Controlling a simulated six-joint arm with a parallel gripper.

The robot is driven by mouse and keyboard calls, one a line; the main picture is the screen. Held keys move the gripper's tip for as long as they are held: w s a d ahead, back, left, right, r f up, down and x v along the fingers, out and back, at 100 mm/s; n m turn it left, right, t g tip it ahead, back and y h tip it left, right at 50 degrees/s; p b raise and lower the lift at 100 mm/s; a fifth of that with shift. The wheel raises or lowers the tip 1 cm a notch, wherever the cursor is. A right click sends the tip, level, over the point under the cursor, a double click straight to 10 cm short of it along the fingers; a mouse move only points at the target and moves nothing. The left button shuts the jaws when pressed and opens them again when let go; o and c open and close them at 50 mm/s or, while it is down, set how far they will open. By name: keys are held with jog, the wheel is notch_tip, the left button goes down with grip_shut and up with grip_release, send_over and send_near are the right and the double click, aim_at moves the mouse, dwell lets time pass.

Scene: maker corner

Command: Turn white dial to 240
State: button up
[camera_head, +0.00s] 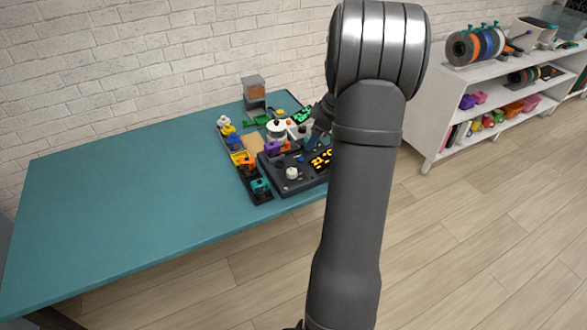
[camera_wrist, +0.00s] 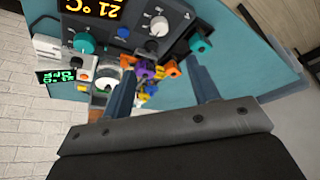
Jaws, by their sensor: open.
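The white dial (camera_head: 292,174) sits on a dark control panel (camera_head: 273,179) near the front edge of the table. In the wrist view the white dial (camera_wrist: 159,27) is near the top, beside a yellow lit display (camera_wrist: 93,8) that is cut by the picture edge. In the head view the display (camera_head: 321,159) is partly hidden by my arm, so I cannot read its full value. My gripper (camera_wrist: 163,88) is open, with its two fingers apart and nothing between them. The dial lies beyond the fingertips, apart from them. In the head view my arm hides most of the gripper.
A white device with a green display (camera_wrist: 56,76) stands behind the panel. Several colored knob units, including a teal one (camera_head: 260,187) and an orange one (camera_head: 246,163), line the panel's left side. The left part of the teal table (camera_head: 120,200) is clear.

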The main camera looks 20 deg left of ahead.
aim_at(292, 171)
jog(key=x, duration=1.6)
jog(key=shift+f, duration=0.4)
jog(key=c, duration=1)
